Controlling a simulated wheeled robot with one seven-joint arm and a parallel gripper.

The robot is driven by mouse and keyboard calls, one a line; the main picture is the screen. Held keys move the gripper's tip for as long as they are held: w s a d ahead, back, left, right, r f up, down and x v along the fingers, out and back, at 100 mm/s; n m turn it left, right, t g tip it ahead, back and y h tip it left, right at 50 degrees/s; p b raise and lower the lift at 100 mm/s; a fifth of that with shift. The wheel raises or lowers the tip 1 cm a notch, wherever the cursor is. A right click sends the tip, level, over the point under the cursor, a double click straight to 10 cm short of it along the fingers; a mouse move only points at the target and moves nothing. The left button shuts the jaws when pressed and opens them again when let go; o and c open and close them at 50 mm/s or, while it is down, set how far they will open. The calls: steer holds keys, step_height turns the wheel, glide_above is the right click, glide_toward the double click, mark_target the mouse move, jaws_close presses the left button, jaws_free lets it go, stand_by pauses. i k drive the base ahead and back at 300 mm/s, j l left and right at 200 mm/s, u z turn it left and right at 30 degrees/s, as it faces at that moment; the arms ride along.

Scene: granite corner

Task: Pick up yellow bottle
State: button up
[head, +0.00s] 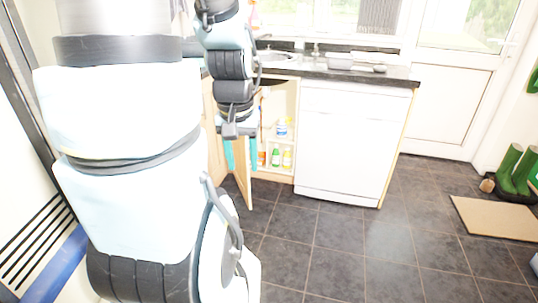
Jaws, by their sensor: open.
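A small bottle with yellow on it (287,159), which looks like the yellow bottle, stands upright on the lower shelf of an open cabinet (284,93) in the head view. A green bottle (276,157) stands just left of it, and an orange one (262,156) is further left, partly hidden. My gripper (241,154) points down with its two teal fingers apart and nothing between them. In the picture it is left of the bottles, in front of the cabinet's left side and open door. The depth gap to the shelf is hard to tell.
A white and blue bottle (282,128) stands on the shelf above. The open cabinet door (241,188) juts out below my gripper. A white appliance front (344,145) is to the right, under the dark countertop (391,76). Tiled floor (355,240) is clear; green boots (517,170) stand far right.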

mark_target(287, 163)
steer(key=u, duration=0.35)
steer(key=i+l+u, duration=0.3)
steer(key=l+u, duration=0.15)
steer(key=l, duration=0.15)
steer(key=i+l+u, duration=0.2)
steer(key=i+l, duration=0.15)
steer(key=l, duration=0.35)
steer(key=i+l+u, duration=0.1)
steer(key=l, duration=0.4)
steer(key=i+l, duration=0.15)
steer(key=l, duration=0.35)
steer(key=i+l+u, duration=0.1)
steer(key=l, duration=0.4)
steer(key=i, duration=0.4)
